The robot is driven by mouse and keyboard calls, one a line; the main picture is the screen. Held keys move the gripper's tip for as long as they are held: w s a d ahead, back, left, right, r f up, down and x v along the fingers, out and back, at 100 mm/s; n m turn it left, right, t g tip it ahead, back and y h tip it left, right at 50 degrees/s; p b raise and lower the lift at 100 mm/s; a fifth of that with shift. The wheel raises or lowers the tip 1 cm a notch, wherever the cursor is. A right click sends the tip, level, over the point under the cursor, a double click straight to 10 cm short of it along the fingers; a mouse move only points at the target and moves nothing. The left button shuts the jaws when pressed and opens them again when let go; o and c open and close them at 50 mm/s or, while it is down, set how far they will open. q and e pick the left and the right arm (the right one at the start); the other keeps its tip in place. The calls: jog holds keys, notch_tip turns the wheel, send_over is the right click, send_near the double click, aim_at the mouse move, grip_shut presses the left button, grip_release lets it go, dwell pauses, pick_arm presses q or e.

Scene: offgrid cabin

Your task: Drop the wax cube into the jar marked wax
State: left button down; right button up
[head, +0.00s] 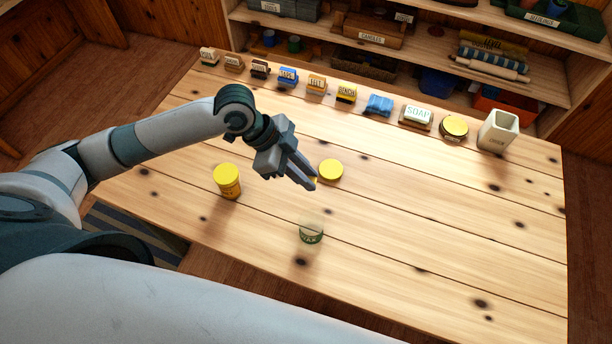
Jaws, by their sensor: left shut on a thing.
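My left gripper (311,184) is shut above the middle of the table, its fingers pointing down and to the right. A small yellow bit between the fingertips is all that shows of the wax cube (315,180); the fingers hide the rest. The jar marked wax (311,236) is a small glass jar with a green label, standing upright in front of the gripper, apart from it. Its top looks open. A round yellow lid (331,170) appears just right of the fingertips; whether they touch it is unclear. My right gripper is not in view.
A yellow jar with a yellow lid (227,181) stands left of the gripper. Along the back edge are several small labelled blocks, a soap block (416,117), a round tin (454,128) and a pale square holder (497,131). The table's front right is clear.

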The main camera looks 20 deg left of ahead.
pick_arm(q)
jog(key=shift+s+d+f+m+g+p, duration=0.2)
jog(key=shift+s+m+g+p, duration=0.15)
jog(key=shift+s+m, duration=0.25)
jog(key=shift+s+d+f+m+g+p, duration=0.1)
jog(key=shift+s+d+m+g+p, duration=0.2)
jog(key=shift+s+m, duration=0.3)
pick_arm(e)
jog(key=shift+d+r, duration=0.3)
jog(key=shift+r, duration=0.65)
pick_arm(q)
jog(key=shift+a, duration=0.15)
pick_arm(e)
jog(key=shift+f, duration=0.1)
pick_arm(q)
notch_tip(320, 180, down, 6)
jog(key=b, duration=0.6)
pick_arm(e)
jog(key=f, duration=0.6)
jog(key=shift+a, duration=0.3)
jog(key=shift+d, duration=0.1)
